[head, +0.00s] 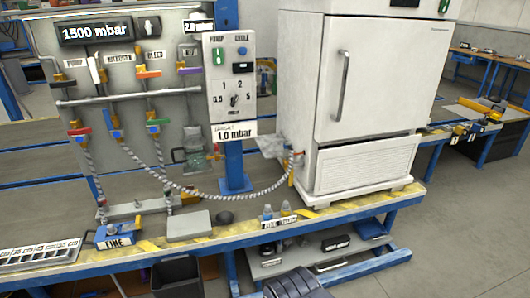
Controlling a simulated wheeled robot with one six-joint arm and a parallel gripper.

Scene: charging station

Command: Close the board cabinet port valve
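The board cabinet (372,90) is a large white box with a vertical door handle, standing on the right half of the blue-edged bench. Its port valve (298,155) appears to be the small red-and-yellow fitting low on its left side, where a braided hose (230,196) ends. The fitting is too small to tell its handle position. My gripper's fingers do not show. A dark ridged shape at the bottom edge may be part of my arm, well below and in front of the bench.
A valve panel (120,75) with coloured handles stands at left, beside a control box (230,75) on a blue post. A FINE box (114,236), a grey block (188,225) and small bottles (285,209) line the bench front. A lower shelf (300,257) juts below.

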